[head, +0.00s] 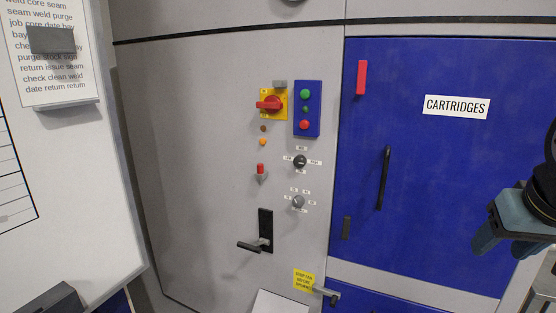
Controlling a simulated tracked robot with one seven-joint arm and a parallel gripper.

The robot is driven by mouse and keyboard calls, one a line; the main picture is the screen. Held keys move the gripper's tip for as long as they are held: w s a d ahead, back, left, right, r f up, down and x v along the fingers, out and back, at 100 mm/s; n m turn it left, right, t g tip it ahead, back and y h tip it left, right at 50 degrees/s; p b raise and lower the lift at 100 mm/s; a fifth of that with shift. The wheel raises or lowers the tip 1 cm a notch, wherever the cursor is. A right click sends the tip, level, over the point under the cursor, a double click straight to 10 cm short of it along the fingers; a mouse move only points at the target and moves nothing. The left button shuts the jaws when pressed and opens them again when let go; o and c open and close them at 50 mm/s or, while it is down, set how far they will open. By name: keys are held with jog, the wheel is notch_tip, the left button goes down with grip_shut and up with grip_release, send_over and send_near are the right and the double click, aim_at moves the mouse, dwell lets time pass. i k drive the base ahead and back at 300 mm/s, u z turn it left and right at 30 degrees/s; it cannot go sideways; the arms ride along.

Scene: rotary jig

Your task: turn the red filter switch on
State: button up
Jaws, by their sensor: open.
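A small red-tipped switch (260,171) sticks out of the grey panel on a grey base, below two small indicator lamps. Its red part points up. A larger red rotary switch (269,104) sits on a yellow plate above the lamps, its handle lying roughly level. No label that reads "filter" is legible on either, so I cannot tell which is the filter switch by name. My gripper (506,245) is at the right edge, open and empty in front of the blue door, well to the right of both switches. Part of it is cut off by the frame.
A black lever handle (265,231) projects below. The blue CARTRIDGES door (430,170) has a protruding black handle (384,178). A whiteboard (75,190) stands at left.

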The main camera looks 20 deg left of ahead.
aim_at(272, 104)
jog(key=u, duration=1.65)
jog(key=i, duration=0.1)
jog(key=z, duration=3)
jog(key=k, duration=0.9)
jog(key=u, duration=1.15)
jog(key=i, duration=1)
